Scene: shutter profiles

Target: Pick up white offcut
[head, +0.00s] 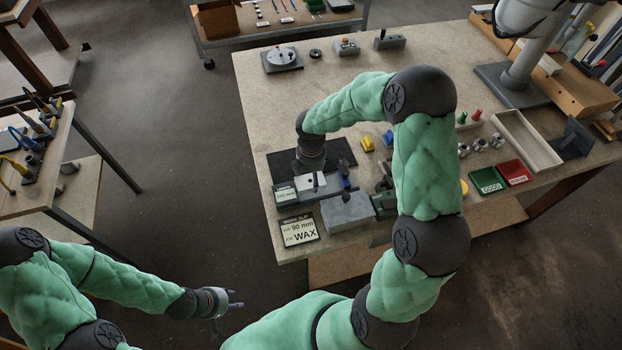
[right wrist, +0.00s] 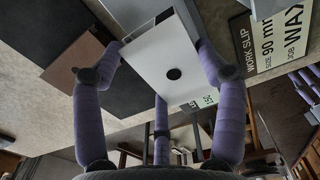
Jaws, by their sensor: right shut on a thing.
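The white offcut (right wrist: 168,58) is a flat pale block with a dark round spot on its face. In the right wrist view it lies between the purple fingers of my right gripper (right wrist: 160,72), which is shut on it. In the head view the offcut's pale face (head: 312,181) shows just below my right wrist at the table's near left. My right gripper's fingers are mostly hidden there. I cannot tell whether the offcut is clear of the surface below. My left gripper (head: 226,302) is open and empty, over the floor away from the table.
A work slip (head: 299,230) reading 90 mm WAX lies at the table's near left corner. A grey block (head: 347,210) stands beside it. A dark mat (head: 342,150) lies by my right wrist. Green (head: 487,180) and red (head: 514,172) trays and an open bin (head: 527,140) are at right.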

